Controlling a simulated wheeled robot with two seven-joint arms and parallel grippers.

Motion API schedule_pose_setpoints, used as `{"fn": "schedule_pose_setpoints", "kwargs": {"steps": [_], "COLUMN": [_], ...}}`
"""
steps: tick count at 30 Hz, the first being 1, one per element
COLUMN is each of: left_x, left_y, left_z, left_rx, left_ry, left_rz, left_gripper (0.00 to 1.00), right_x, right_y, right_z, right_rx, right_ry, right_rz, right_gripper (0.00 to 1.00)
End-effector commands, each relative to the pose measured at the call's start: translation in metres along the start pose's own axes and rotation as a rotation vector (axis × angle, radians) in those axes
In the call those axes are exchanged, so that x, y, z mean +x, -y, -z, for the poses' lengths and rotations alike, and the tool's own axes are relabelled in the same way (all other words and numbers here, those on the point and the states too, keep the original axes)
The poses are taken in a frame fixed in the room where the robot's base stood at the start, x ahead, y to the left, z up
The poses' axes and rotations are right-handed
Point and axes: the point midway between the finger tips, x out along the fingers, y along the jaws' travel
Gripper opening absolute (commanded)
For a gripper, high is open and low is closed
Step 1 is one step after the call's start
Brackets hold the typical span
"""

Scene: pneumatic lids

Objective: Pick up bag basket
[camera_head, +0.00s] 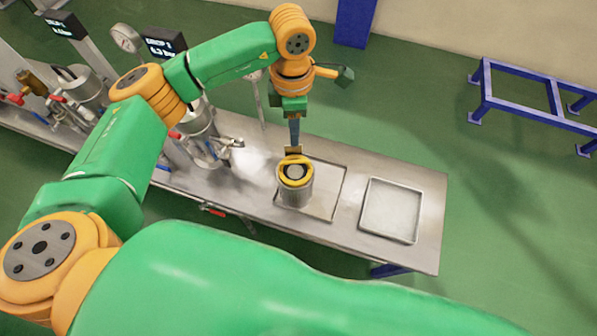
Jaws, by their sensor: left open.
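The bag basket appears to be the metal cylinder (295,192) with a yellow rim, standing upright on the steel bench (425,235). A dark ring and a pale round centre show inside the rim. My left gripper (293,152) comes down from above and behind it. Its fingertips are at the far edge of the yellow rim. The gripper is open; whether it touches the rim cannot be told. My right gripper is out of view.
A shallow square tray (391,210) lies on the bench to the right. Vessels with valves and hoses (205,140) crowd the left, with a pressure gauge (126,38) and displays above. A blue frame (535,95) stands on the green floor behind.

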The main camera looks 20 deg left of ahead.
Motion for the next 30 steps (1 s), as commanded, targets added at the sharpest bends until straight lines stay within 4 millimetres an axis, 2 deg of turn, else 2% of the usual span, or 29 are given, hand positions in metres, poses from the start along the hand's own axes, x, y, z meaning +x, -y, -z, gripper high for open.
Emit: {"fn": "schedule_pose_setpoints", "kwargs": {"steps": [3, 6, 9, 14, 17, 18, 19, 30], "left_x": [0.021, 0.04, 0.047, 0.047, 0.047, 0.047, 0.047, 0.047], "left_y": [0.008, 0.008, 0.008, 0.007, 0.007, 0.007, 0.007, 0.008], "left_z": [0.002, 0.002, 0.001, 0.001, 0.001, 0.001, 0.001, 0.001], "left_rx": [0.002, 0.0, 0.002, 0.002, 0.002, 0.002, 0.002, 0.002], "left_ry": [-0.002, 0.001, 0.003, 0.004, 0.004, 0.005, 0.005, 0.005], "left_rz": [0.006, 0.005, 0.003, 0.003, 0.003, 0.003, 0.003, 0.003], "left_gripper": [0.41, 0.41, 0.41, 0.41, 0.16, 0.06, 0.0, 0.0], "right_x": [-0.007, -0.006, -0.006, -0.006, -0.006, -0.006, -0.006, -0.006], "right_y": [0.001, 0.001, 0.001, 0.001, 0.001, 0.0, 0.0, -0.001], "right_z": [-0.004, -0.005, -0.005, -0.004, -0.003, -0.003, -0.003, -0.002], "right_rx": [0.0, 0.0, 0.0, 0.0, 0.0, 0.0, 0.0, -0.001], "right_ry": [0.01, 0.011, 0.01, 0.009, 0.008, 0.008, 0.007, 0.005], "right_rz": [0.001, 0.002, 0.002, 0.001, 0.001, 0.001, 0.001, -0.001], "right_gripper": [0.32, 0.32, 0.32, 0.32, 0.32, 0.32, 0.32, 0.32]}}
